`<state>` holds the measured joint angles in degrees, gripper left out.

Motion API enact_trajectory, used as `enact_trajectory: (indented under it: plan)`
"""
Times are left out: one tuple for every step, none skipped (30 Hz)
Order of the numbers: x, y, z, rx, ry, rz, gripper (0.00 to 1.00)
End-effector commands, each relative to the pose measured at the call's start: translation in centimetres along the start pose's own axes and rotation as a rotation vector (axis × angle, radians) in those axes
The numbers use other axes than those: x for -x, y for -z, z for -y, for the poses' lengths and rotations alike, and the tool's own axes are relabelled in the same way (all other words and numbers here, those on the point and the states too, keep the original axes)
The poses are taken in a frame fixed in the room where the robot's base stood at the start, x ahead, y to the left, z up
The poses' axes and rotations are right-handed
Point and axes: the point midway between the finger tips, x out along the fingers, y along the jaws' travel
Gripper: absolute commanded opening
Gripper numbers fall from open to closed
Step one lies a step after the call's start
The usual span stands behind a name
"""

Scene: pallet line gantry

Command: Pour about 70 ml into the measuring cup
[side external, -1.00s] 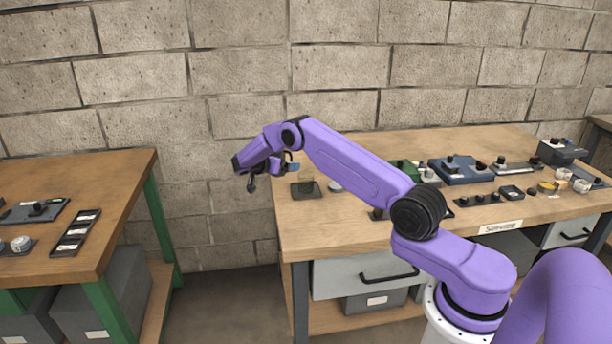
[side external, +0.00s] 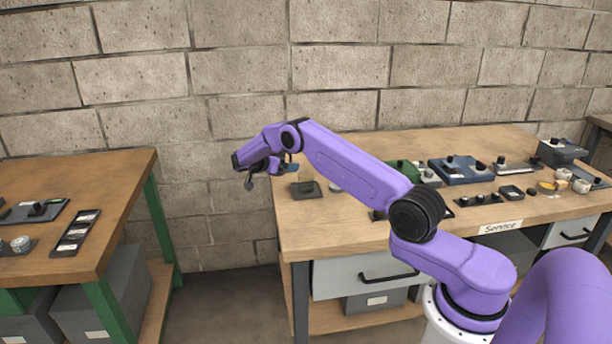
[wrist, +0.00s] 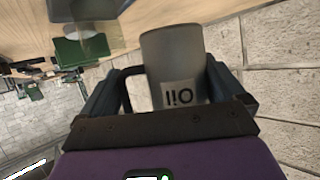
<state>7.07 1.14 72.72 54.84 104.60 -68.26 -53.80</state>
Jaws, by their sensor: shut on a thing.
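My gripper (wrist: 165,88) is shut on a grey jug (wrist: 172,48) marked "Oil", with a dark handle at its left in the wrist view. In the side external view my gripper (side external: 270,167) is raised near the left end of the right bench, and the jug is mostly hidden by it. A clear, see-through vessel, seemingly the measuring cup (wrist: 104,36), appears beyond the jug at the upper left of the wrist view. It looks to stand on a dark pad (side external: 305,190); the side view barely shows it. I cannot tell any liquid level.
The right bench (side external: 350,216) holds a green device (wrist: 78,52), a blue unit (side external: 460,171) and several small parts toward its right. A second bench (side external: 120,190) with dark trays stands at the left, across a gap. A block wall is behind.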

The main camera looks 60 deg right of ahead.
Motion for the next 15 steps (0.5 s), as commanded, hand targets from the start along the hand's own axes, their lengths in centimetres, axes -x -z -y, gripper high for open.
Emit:
enact_trajectory:
  plan:
    - [0.1, 0.4, -0.1, -0.018, 0.007, 0.010, 0.55]
    - [0.1, 0.6, -0.1, -0.030, 0.011, 0.017, 0.55]
    - [0.1, 0.8, -0.2, -0.047, 0.019, 0.027, 0.55]
    - [0.2, 0.9, -0.2, -0.060, 0.024, 0.035, 0.55]
    - [0.2, 1.1, -0.3, -0.074, 0.030, 0.043, 0.55]
    - [0.3, 1.3, -0.4, -0.094, 0.038, 0.057, 0.55]
    - [0.3, 1.4, -0.5, -0.110, 0.044, 0.067, 0.55]
    - [0.1, 1.4, -0.6, -0.124, 0.051, 0.077, 0.55]
    - [0.1, 1.4, -0.7, -0.146, 0.059, 0.089, 0.55]
    - [0.0, 1.4, -0.8, -0.161, 0.065, 0.100, 0.55]
    - [0.0, 1.4, -0.9, -0.177, 0.071, 0.110, 0.55]
    - [0.0, 1.4, -0.9, -0.198, 0.082, 0.122, 0.55]
    - [-0.1, 1.4, -1.0, -0.212, 0.087, 0.132, 0.55]
    - [-0.1, 1.4, -1.1, -0.227, 0.093, 0.141, 0.55]
    - [-0.1, 1.6, -1.2, -0.245, 0.100, 0.152, 0.55]
